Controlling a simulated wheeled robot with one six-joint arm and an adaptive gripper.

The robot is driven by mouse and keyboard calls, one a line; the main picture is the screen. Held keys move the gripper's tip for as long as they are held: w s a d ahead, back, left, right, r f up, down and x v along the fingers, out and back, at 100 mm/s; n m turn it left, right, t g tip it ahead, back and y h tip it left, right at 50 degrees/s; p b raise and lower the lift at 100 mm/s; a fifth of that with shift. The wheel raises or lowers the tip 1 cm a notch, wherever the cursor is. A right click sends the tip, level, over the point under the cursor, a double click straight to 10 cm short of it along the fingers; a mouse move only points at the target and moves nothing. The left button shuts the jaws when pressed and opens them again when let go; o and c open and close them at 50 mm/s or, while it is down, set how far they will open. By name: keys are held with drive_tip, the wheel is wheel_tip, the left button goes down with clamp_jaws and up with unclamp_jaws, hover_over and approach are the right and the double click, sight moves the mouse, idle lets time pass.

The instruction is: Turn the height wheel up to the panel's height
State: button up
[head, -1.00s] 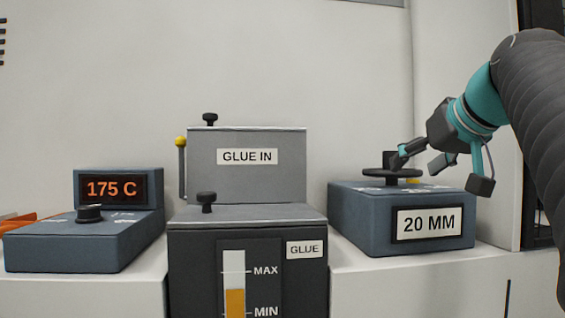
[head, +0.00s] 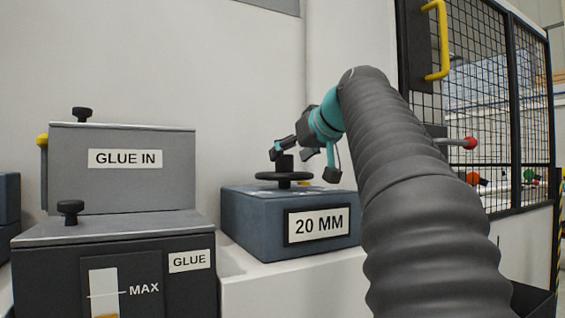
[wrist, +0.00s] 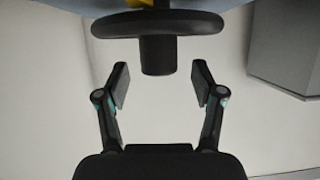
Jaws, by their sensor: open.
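The height wheel (head: 284,177) is a dark disc with an upright hub knob on top of a blue-grey box (head: 247,218) whose label (head: 318,224) reads 20 MM. In the wrist view the wheel (wrist: 115,25) is at the top, with its knob (wrist: 158,55) pointing toward my gripper (wrist: 160,82). My gripper is open, its two fingers apart on either side of the knob's line. The knob's end lies about level with the fingertips, with gaps on both sides. In the head view my gripper (head: 291,149) is at the wheel's knob, partly hiding it. No panel is identifiable.
A grey glue unit (head: 120,220) with a GLUE IN hopper (head: 125,175) stands left of the box. A mesh guard door (head: 500,110) with a yellow handle (head: 437,40) is at the right. A red-tipped lever (head: 468,143) sticks out behind my arm.

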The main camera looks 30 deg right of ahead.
sight(289, 156)
drive_tip(key=shift+x, duration=2)
drive_tip(key=shift+d, duration=0.1)
drive_tip(key=c, duration=1.2)
